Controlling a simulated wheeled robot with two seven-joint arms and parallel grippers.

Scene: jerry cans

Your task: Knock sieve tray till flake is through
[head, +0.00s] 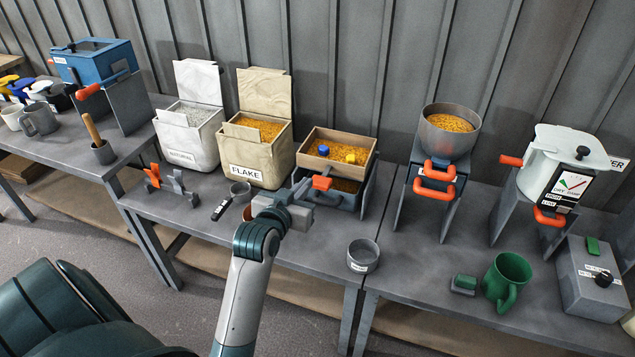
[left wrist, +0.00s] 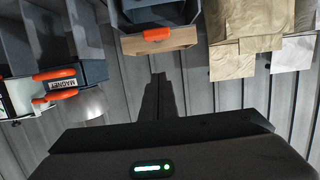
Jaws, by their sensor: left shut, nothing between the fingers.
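The sieve tray (head: 363,164) is a wooden box with an orange handle (head: 322,183) on its front, standing above a blue-grey bin (head: 347,201). Orange-yellow flake (head: 325,165) lies in the tray with a blue and a yellow piece on it, and flake also shows in the bin below. In the left wrist view the tray's wooden front (left wrist: 180,38) and handle appear upside down. My left gripper (head: 304,190) is shut and empty, just in front of the tray near its handle; contact cannot be told. My right gripper is not in view.
The FLAKE bin (head: 245,172) and a white bin (head: 183,150) stand left of the tray. A scoop (head: 236,193) lies near my gripper. A grey cup (head: 363,257), a flake-filled hopper (head: 430,145) and a white dial unit (head: 540,160) stand to the right.

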